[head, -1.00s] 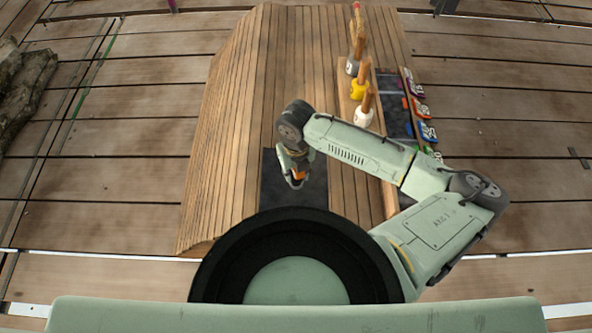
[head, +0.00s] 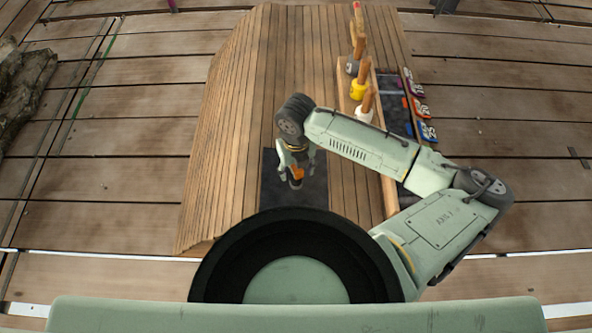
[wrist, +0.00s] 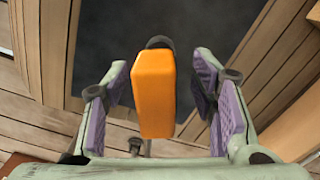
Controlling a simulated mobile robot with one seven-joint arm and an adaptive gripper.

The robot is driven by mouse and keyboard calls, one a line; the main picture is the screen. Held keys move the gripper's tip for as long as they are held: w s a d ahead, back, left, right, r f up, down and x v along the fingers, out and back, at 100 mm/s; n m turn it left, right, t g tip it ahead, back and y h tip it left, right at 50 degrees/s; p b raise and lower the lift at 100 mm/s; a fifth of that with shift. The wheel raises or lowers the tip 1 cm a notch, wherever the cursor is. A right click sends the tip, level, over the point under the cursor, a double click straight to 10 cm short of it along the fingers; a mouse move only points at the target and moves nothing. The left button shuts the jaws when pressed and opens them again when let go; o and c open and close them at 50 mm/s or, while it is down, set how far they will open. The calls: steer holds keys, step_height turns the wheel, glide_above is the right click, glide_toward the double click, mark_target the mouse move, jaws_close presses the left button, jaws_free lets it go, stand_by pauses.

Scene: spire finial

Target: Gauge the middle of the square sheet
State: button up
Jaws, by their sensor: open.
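The dark square sheet (head: 312,195) lies on the near part of the slatted wooden platform (head: 240,150). My arm and dark round base hide some of it. My gripper (head: 295,180) points down over the sheet; its height above it is hard to judge. In the wrist view the dark sheet (wrist: 110,35) fills the upper middle, and my gripper (wrist: 160,80) is open with purple pads apart. An orange block (wrist: 153,95) shows between the pads, with a gap on each side. I cannot tell whether it belongs to the gripper.
A wooden rack to the right holds a white-based piece (head: 365,113), a yellow-based piece (head: 359,89) and a grey-based piece (head: 352,66), each with a wooden handle. Numbered coloured tags (head: 421,108) lie beyond it. My arm link crosses over the rack's near end.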

step_height(320, 180, up, 10)
steer(key=shift+r, duration=0.1)
